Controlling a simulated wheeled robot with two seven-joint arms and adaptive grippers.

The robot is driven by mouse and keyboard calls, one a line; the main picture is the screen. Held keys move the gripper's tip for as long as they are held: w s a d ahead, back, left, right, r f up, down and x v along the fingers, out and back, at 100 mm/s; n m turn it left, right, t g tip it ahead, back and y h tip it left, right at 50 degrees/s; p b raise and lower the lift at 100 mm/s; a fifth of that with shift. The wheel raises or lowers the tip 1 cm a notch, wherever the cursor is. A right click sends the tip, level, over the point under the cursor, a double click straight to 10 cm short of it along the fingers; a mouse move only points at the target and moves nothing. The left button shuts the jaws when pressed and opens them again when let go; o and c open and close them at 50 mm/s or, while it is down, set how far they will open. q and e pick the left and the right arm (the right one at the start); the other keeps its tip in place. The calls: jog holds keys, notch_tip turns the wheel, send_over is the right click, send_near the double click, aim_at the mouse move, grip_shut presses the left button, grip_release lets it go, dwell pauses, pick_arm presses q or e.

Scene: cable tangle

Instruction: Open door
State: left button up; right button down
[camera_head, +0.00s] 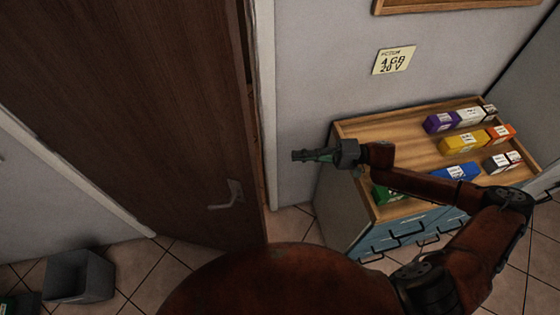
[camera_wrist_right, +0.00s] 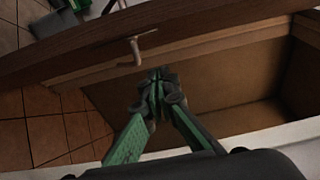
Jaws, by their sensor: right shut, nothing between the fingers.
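The dark brown door (camera_head: 130,110) fills the left of the head view and stands ajar, with a narrow gap between its right edge and the white frame (camera_head: 267,100). Its metal lever handle (camera_head: 230,194) is low near that edge. In the wrist view the door (camera_wrist_right: 90,52) crosses the top as a brown band, with a handle (camera_wrist_right: 137,47) below it and a brown space behind. My right gripper (camera_head: 297,155) is shut and empty, pointing left, right of the door edge; its closed green fingers (camera_wrist_right: 157,88) face the opening. Neither view shows it touching the door. My left gripper is out of view.
A wooden-topped cabinet (camera_head: 365,128) with blue drawers stands at the right, several coloured boxes on top, beneath my right arm. A grey bin (camera_head: 80,277) stands on the tiled floor at lower left. A yellow sign (camera_head: 394,60) is on the wall.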

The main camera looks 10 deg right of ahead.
jog(key=s+a+p, duration=0.1)
jog(key=a, duration=1)
jog(key=shift+s, duration=0.3)
jog(key=shift+s, duration=0.2)
